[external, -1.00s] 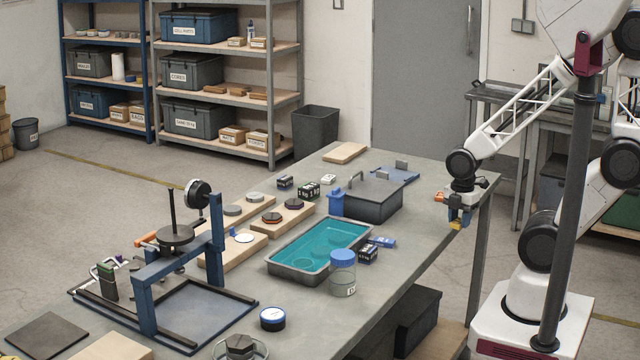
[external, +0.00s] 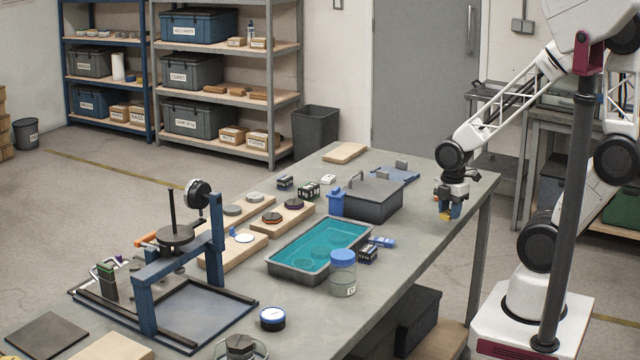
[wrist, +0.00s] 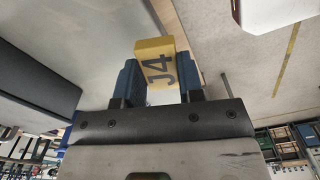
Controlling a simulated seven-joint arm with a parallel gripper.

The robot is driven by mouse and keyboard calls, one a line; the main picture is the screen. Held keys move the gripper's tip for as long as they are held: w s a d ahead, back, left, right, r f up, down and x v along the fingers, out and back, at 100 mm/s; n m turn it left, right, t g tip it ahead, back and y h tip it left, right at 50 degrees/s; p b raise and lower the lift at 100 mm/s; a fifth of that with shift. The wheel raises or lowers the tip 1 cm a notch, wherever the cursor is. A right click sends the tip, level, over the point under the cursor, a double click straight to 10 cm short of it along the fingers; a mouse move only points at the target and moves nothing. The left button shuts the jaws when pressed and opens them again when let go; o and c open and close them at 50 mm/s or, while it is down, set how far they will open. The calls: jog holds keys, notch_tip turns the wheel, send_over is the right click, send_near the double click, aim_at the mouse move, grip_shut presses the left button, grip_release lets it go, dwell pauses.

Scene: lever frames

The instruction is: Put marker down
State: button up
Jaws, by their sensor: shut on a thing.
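The marker is a yellow block with the black text "J4" (wrist: 157,65), seen clearly in the wrist view. My gripper (wrist: 160,82) is shut on it, with a blue finger on each side. In the external view my gripper (external: 447,208) hangs near the right edge of the grey workbench (external: 415,225), pointing down. The yellow marker (external: 445,215) shows small at its tips there. I cannot tell exactly how high the marker is above the bench.
A dark lidded box (external: 372,200) stands to the left of my gripper, with a blue flat piece (external: 397,175) behind it. A tray of teal liquid (external: 320,248) and a blue-capped jar (external: 343,275) stand nearer the camera. Bare bench lies around the gripper's side.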

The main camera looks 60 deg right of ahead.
jog(key=w+d+m, duration=0.1)
jog(key=w+d, duration=0.2)
jog(key=w+d+r+m, duration=0.1)
jog(key=w+d, duration=0.2)
jog(key=w, duration=0.1)
jog(key=w+d+m, duration=0.1)
jog(key=w+d, duration=0.2)
jog(key=d, duration=0.1)
jog(key=shift+w+r, duration=0.15)
jog(key=shift+w, duration=0.15)
jog(key=w+d+m, duration=0.1)
jog(key=w+d, duration=0.1)
jog(key=d, duration=0.2)
jog(key=w+d, duration=0.2)
jog(key=d, duration=0.3)
jog(key=w+d+m, duration=0.1)
jog(key=w+d, duration=0.1)
jog(key=d, duration=0.2)
jog(key=shift+w+d+f+m, duration=0.15)
jog(key=shift+w+f+m, duration=0.1)
jog(key=shift+m, duration=0.05)
send_over(395, 178)
jog(key=shift+s+f, duration=0.1)
jog(key=shift+f, duration=0.65)
jog(key=shift+f, duration=0.1)
jog(key=shift+f, duration=1.65)
jog(key=shift+f, duration=0.15)
jog(key=o, duration=0.6)
